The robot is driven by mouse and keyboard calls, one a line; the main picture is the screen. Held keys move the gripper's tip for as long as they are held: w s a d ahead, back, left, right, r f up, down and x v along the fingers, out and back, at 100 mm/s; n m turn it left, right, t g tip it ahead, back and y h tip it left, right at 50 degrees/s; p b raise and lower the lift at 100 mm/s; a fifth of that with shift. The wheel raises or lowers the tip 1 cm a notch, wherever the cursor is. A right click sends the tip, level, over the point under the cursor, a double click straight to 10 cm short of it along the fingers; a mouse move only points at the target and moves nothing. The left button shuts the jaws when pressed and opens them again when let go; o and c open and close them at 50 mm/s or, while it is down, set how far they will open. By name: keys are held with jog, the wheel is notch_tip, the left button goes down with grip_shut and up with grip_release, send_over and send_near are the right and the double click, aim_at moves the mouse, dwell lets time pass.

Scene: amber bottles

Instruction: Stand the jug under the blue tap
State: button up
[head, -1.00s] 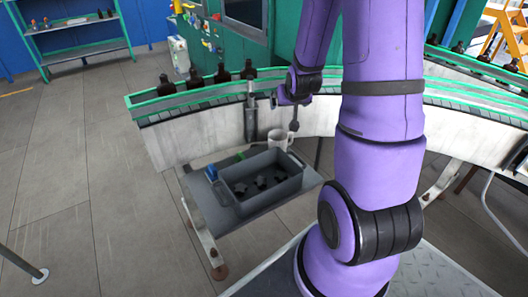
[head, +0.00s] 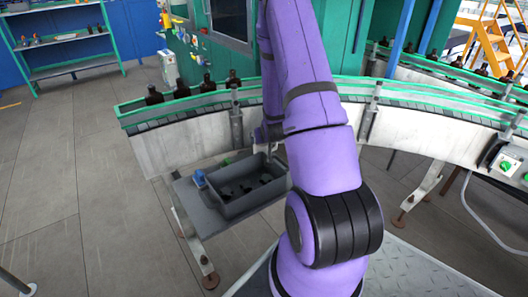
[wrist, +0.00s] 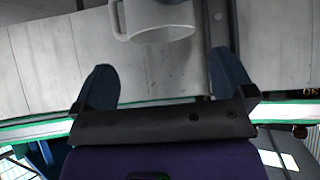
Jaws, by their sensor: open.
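The white jug (wrist: 155,22) shows at the top of the wrist view, cut off by the frame edge, with its handle on the left. My gripper (wrist: 162,62) is open, with its two blue-grey fingers apart. The jug lies beyond the fingertips, roughly in line with the gap, and nothing is held. In the head view my purple arm hides the jug and most of my gripper. A small blue fitting (head: 199,178), too small to make out as a tap, is at the left end of the dark crate. A green fitting (head: 227,162) is behind the crate.
The dark grey crate (head: 235,208) with dark contents takes up much of the small grey table (head: 190,203). The curved conveyor (head: 180,148) with its green rail and amber bottles (head: 208,83) runs close behind. Open floor lies to the left.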

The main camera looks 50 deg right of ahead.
jog(key=shift+x, duration=2.85)
jog(key=shift+a, duration=0.2)
jog(key=shift+c, duration=0.2)
jog(key=c, duration=1.1)
jog(key=shift+r, duration=0.15)
